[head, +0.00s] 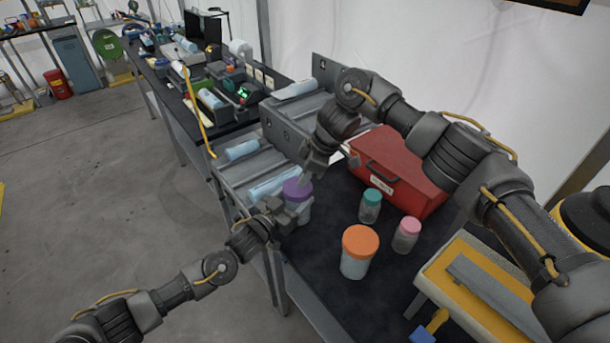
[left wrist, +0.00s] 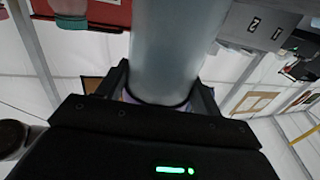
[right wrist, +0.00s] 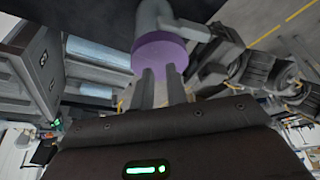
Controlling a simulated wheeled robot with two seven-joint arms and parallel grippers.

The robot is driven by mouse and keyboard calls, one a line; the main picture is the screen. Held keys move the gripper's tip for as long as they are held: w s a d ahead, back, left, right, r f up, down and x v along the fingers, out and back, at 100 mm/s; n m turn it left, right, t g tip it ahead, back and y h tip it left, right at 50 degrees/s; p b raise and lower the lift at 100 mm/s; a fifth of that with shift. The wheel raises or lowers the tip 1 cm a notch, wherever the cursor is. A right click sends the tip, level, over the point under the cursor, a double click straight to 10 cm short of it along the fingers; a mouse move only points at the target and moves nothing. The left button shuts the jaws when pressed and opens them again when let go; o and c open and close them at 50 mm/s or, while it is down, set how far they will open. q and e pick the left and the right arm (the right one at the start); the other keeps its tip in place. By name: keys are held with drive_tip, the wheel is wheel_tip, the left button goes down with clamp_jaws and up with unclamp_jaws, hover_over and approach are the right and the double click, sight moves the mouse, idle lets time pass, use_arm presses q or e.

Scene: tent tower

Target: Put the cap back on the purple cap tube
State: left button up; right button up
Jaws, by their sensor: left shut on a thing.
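The purple cap tube (head: 303,213) is upright at the edge of the dark table, with its purple cap (head: 297,189) over its top. I cannot tell whether the cap is fully seated. My left gripper (head: 283,213) is shut on the tube from the left; the pale tube body (left wrist: 165,50) fills the space between its fingers in the left wrist view. My right gripper (head: 309,174) is just above the cap. In the right wrist view its fingers (right wrist: 160,82) are a narrow gap apart, empty, in front of the purple cap (right wrist: 160,50); contact is unclear.
An orange-capped jar (head: 359,252), a teal-capped jar (head: 370,206) and a pink-capped jar (head: 406,236) stand to the right. A red toolbox (head: 400,172) lies behind them. Grey bins (head: 240,172) with pale blue things are at the left. A yellow-topped block (head: 470,285) is front right.

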drive_tip(key=shift+a+f, duration=0.15)
drive_tip(key=shift+f, duration=0.25)
drive_tip(key=shift+a+f, duration=0.15)
drive_tip(key=shift+f, duration=0.2)
idle(0.4)
drive_tip(key=v, duration=0.3)
drive_tip(key=shift+w, duration=0.1)
drive_tip(key=shift+d+r, duration=0.2)
drive_tip(key=shift+r, duration=0.25)
use_arm(q)
drive_tip(key=o, duration=1.4)
